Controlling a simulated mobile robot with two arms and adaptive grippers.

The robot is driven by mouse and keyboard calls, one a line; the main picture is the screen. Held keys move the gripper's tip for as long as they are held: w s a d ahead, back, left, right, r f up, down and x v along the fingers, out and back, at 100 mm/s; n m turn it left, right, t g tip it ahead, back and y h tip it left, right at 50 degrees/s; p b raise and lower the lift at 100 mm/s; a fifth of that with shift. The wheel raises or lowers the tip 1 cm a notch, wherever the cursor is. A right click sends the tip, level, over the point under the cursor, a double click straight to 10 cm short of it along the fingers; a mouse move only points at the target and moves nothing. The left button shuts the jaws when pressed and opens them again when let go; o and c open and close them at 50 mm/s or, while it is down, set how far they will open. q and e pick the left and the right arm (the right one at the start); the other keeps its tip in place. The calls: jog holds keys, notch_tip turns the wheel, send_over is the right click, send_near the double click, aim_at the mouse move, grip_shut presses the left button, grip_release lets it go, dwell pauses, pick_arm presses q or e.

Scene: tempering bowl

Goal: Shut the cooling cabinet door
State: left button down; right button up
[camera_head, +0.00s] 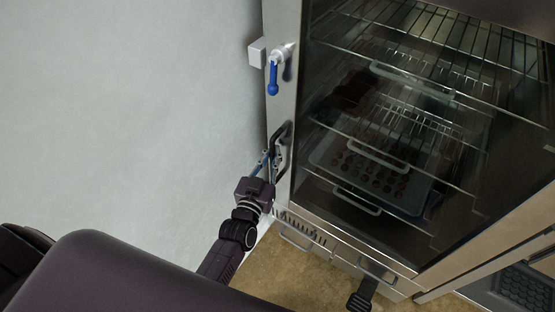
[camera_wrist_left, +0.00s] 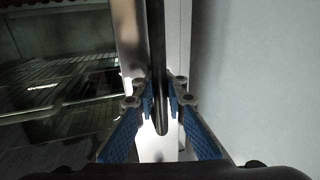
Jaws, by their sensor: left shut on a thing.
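The cooling cabinet door (camera_head: 288,104) is a steel frame around dark glass, on the right of the head view. A dark bar handle (camera_head: 281,133) is on its left edge; it also shows in the left wrist view (camera_wrist_left: 159,50). My left gripper (camera_head: 270,160) is shut on this handle, with its blue-padded fingers on either side of the bar in the left wrist view (camera_wrist_left: 161,98). My right gripper is not in view.
Behind the glass are wire racks (camera_head: 430,85) and a tray (camera_head: 325,150) with rows of small brown pieces. A pale wall (camera_head: 130,100) is close on the left. Drawers with bar handles (camera_head: 296,238) are below the door.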

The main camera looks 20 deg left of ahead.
pick_arm(q)
jog(key=c, duration=2)
grip_release()
jog(key=shift+d, duration=0.15)
jog(key=shift+s, duration=0.3)
jog(key=s, duration=1.1)
jog(key=shift+s, duration=0.25)
jog(key=s+d+f+m+g+h, duration=0.1)
jog(key=s+f+g, duration=0.3)
jog(key=f, duration=0.7)
jog(key=s+d+f+g, duration=0.15)
jog(key=s+f, duration=0.35)
jog(key=f, duration=0.6)
jog(key=s+f+m+g+h, duration=0.1)
jog(key=s+f+g, duration=0.35)
jog(key=f, duration=0.65)
jog(key=s+a+f+g, duration=0.2)
jog(key=s+f, duration=0.2)
jog(key=s, duration=0.4)
jog(key=s+a+f+g+y, duration=0.1)
jog(key=s+a+f+g, duration=0.1)
jog(key=s+f, duration=0.3)
jog(key=s+a+f+g, duration=0.2)
jog(key=s+f+g, duration=0.1)
jog(key=s, duration=0.7)
jog(key=shift+s+a+f+m+y, duration=0.15)
jog(key=shift+f, duration=0.3)
jog(key=shift+s+a+f+m+y, duration=0.15)
jog(key=shift+f, duration=0.3)
